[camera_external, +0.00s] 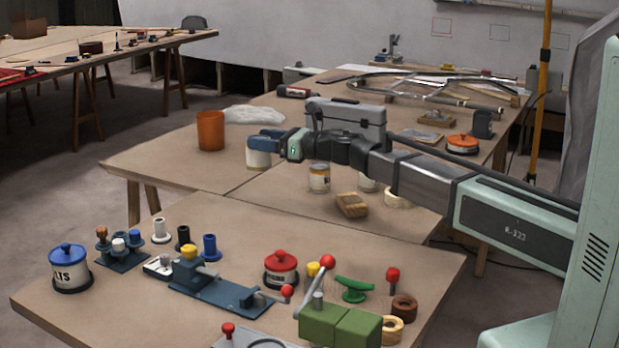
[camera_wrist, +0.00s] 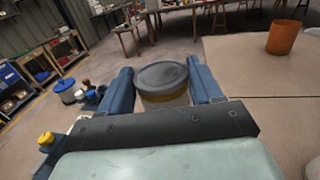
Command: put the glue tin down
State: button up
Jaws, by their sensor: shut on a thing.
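A tin with a grey lid and a pale body with a yellow band sits between the blue fingers of my gripper (camera_wrist: 160,72); I take it for the glue tin (camera_wrist: 163,92). The fingers press on it from both sides, and it looks upright. In the external view my gripper (camera_external: 264,139) reaches left over the back table, with the pale tin (camera_external: 258,157) showing below the fingers. Its lid is hidden there by the fingers. I cannot tell whether its base touches the tabletop.
An orange cup (camera_external: 210,131) stands left of the held tin, with a white cloth (camera_external: 254,115) behind. A grey toolbox (camera_external: 345,118) stands behind.

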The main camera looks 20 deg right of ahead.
jog(key=shift+s+a+n+g, duration=0.25)
jog(key=shift+a+n+g, duration=0.05)
jog(key=shift+a+g, duration=0.1)
jog(key=shift+d+f, duration=0.1)
jog(key=shift+f, duration=7.4)
jog(key=shift+f, duration=0.15)
jog(key=o, duration=1.3)
jog(key=shift+s+d, duration=0.2)
jog(key=shift+d, duration=0.05)
jog(key=v, duration=1.1)
jog(key=shift+s+d, duration=0.15)
jog(key=shift+d, duration=0.05)
